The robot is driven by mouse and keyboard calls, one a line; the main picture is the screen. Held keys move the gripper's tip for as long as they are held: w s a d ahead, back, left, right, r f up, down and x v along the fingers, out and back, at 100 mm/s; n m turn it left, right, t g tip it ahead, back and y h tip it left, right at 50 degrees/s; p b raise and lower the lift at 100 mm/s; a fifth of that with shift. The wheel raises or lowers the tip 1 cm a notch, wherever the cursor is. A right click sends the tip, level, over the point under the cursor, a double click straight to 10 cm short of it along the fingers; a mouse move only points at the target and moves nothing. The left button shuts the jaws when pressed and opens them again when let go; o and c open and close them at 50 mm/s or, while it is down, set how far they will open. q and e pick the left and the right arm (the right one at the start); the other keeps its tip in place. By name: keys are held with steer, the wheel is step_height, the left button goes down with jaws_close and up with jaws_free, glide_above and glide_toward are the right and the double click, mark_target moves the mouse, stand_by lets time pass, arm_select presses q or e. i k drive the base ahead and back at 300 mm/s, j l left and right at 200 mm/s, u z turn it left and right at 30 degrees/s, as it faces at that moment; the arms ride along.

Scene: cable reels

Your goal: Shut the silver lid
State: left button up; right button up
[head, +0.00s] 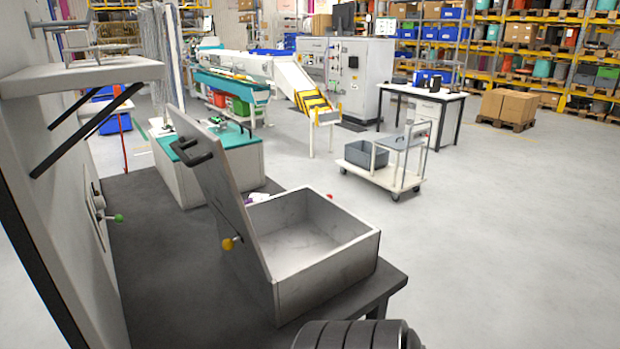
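A silver box (330,276) sits open on a dark table. Its silver lid (222,190) stands raised on the box's left side, tilted back to the left past upright. A black handle (192,150) is on the lid's outer face near its top, and a yellow knob (230,243) shows low beside the lid. The inside of the box that I can see looks empty. Neither of my grippers is in view.
The dark table (165,285) has bare surface left of the box. A wall panel with a shelf (80,75) and a green-tipped lever (118,217) stands close on the left. A teal-topped white cabinet (235,150) is behind. Open floor lies right, with a cart (385,175) farther back.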

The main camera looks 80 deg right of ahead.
mark_target(205, 154)
steer(key=z, duration=1.8)
steer(key=k+j, duration=0.1)
steer(key=j, duration=0.2)
steer(key=j+z, duration=0.1)
steer(key=j, duration=0.25)
steer(key=k, duration=0.05)
